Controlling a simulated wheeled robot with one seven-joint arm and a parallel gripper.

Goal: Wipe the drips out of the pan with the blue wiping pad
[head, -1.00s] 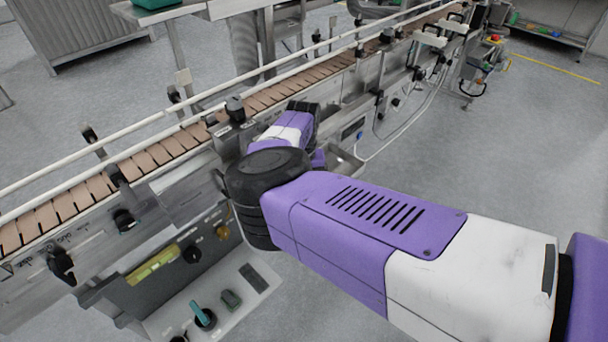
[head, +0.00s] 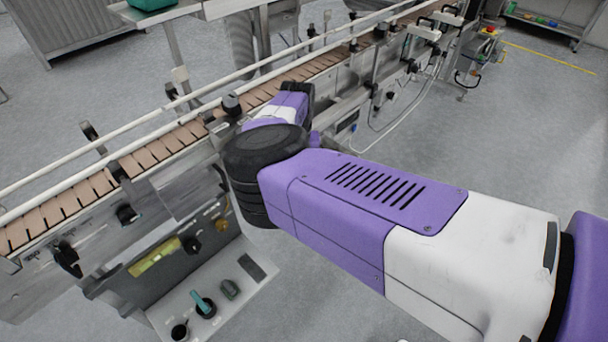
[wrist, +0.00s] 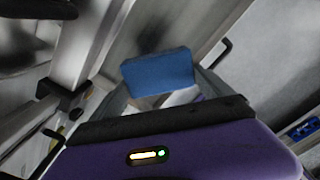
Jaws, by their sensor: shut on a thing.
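The blue wiping pad (wrist: 158,73) shows in the wrist view, held between the fingers of my gripper (wrist: 158,88). My gripper is shut on it. In the head view my own arm hides the gripper and the pad beside the conveyor. The pan cannot be made out clearly now in the head view, where my arm covers that spot. In the wrist view a pale surface lies behind the pad, but I cannot tell whether it is the pan. No drips can be made out, and I cannot tell whether the pad touches anything.
The conveyor (head: 165,148) with rails runs diagonally from lower left to upper right. A control panel (head: 208,296) with knobs stands at the lower left. A white cable (head: 398,122) hangs along the conveyor's side. The floor at right is clear.

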